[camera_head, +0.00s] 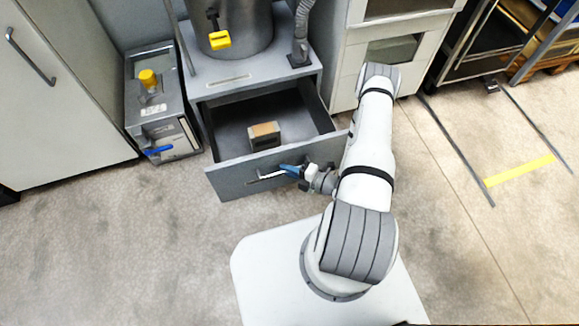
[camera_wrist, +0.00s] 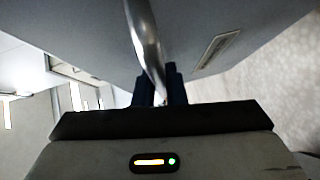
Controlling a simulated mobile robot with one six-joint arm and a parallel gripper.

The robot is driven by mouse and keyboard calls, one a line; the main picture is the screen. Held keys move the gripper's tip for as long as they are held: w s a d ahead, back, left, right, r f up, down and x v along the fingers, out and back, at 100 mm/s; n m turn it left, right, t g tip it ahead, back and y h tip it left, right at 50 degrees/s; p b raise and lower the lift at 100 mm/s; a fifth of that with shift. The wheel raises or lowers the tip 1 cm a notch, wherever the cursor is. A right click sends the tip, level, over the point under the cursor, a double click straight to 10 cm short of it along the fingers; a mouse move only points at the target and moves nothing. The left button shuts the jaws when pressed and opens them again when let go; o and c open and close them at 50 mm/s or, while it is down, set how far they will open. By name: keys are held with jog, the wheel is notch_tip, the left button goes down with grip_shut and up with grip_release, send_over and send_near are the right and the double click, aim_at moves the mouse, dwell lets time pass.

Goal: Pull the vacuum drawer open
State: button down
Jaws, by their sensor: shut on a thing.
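The vacuum drawer (camera_head: 228,182) is a grey drawer under the cabinet with the steel drum. It stands well out from its cabinet, and its inside shows from above. A small brown and grey box (camera_head: 264,136) lies in it. The drawer's metal bar handle (camera_head: 262,178) is on its front face, and it also shows in the wrist view (camera_wrist: 143,35). My gripper (camera_head: 290,171) is at the right part of the handle. In the wrist view my gripper (camera_wrist: 160,88) has its dark fingers on both sides of the bar, shut on it.
A small grey unit (camera_head: 160,108) with a yellow knob and blue lever stands left of the drawer. A tall grey cabinet (camera_head: 60,100) is at the far left. A white cabinet (camera_head: 343,80) stands to the right. The floor left of my base is clear.

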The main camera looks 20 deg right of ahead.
jog(key=shift+s+a, duration=0.25)
jog(key=c, duration=1.5)
grip_release()
jog(key=shift+w+d, duration=0.1)
jog(key=shift+d, duration=0.05)
jog(key=shift+d, duration=0.1)
jog(key=shift+p+v, duration=0.8)
jog(key=shift+v, duration=3)
